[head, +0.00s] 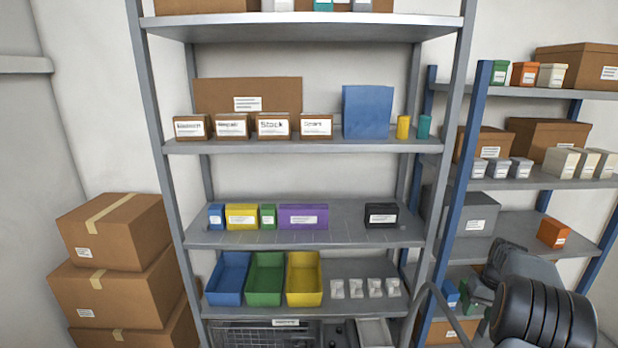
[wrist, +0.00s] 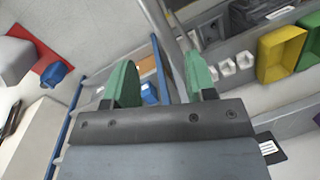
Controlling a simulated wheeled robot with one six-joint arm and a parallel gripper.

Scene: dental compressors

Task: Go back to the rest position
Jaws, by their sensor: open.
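My gripper (wrist: 162,84) shows in the wrist view with its two green fingers spread apart and nothing between them. In the head view, my dark arm reaches in at the lower right, in front of the blue-post shelf. The gripper end (head: 481,290) is there, partly hidden by the arm and hard to make out. It is to the right of the grey shelf unit (head: 305,238) and apart from the boxes on it.
The grey unit holds blue (head: 229,279), green (head: 267,279) and yellow (head: 304,279) bins, a purple box (head: 303,216) and a black box (head: 381,214). A blue-post shelf (head: 470,170) stands close behind my arm. Cardboard boxes (head: 112,235) are stacked at left.

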